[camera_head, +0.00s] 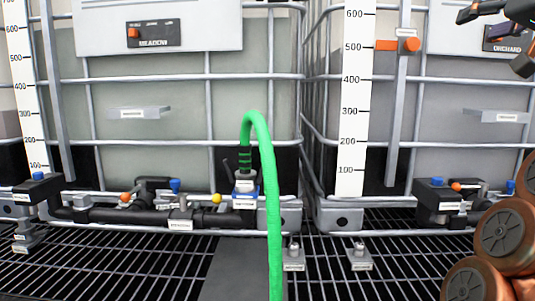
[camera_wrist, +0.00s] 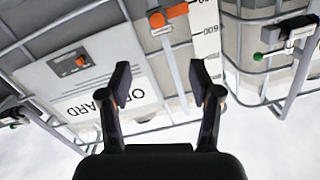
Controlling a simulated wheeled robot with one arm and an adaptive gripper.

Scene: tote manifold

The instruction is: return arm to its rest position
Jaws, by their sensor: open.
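My gripper (camera_head: 492,38) shows at the top right of the head view, in front of the tote labelled ORCHARD (camera_head: 455,130). In the wrist view my gripper (camera_wrist: 163,88) has its two dark fingers spread apart with nothing between them. The ORCHARD tote's label plate (camera_wrist: 120,85) shows behind the fingers, tilted in that view. My arm's copper and grey joints (camera_head: 505,240) fill the lower right of the head view.
A green hose (camera_head: 269,200) arches from a coupling (camera_head: 244,185) on the black pipe manifold (camera_head: 130,215). The MEADOW tote (camera_head: 160,90) stands left. An orange clamp (camera_head: 408,45) sits on a post beside a scale (camera_head: 352,110). Grating (camera_head: 130,265) covers the floor.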

